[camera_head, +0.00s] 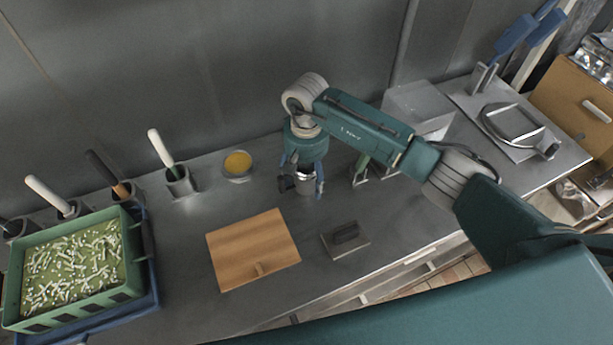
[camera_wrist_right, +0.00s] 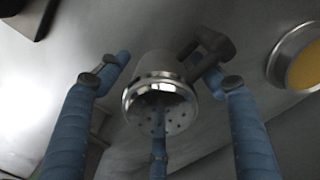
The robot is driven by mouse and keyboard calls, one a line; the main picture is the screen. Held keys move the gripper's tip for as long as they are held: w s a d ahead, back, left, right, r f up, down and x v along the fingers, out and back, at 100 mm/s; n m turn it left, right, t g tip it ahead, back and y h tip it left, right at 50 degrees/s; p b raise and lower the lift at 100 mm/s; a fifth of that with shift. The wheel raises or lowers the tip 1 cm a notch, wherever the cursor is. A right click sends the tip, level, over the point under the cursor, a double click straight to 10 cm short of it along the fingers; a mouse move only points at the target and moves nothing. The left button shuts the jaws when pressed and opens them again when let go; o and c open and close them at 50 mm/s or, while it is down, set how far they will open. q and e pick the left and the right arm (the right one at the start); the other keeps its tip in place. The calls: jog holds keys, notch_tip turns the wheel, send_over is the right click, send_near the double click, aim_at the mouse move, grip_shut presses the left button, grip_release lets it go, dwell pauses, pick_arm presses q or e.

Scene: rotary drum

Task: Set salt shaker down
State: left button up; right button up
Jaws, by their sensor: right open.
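The salt shaker (camera_wrist_right: 160,98) is a metal cup with a perforated top and a dark handle at its side. It appears to stand upright on the grey metal counter (camera_head: 215,205), though its base is hard to see. In the head view the shaker (camera_head: 305,185) shows partly below my right gripper (camera_head: 303,178), which points down over it. In the right wrist view the blue fingers are spread around the shaker, with gaps at its left and right sides. The third finger shows in front of its top; whether it touches cannot be told. My left gripper is not in view.
A yellow-filled bowl (camera_head: 238,165) stands left of the shaker. A metal box (camera_head: 418,108) stands right, behind my arm. Holders with handled tools and a green crate (camera_head: 130,262) are left.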

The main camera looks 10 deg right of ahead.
notch_tip(320, 180, up, 11)
jog(key=b, duration=0.4)
jog(key=shift+w, duration=0.1)
jog(key=shift+r, duration=0.45)
jog(key=shift+r, duration=0.15)
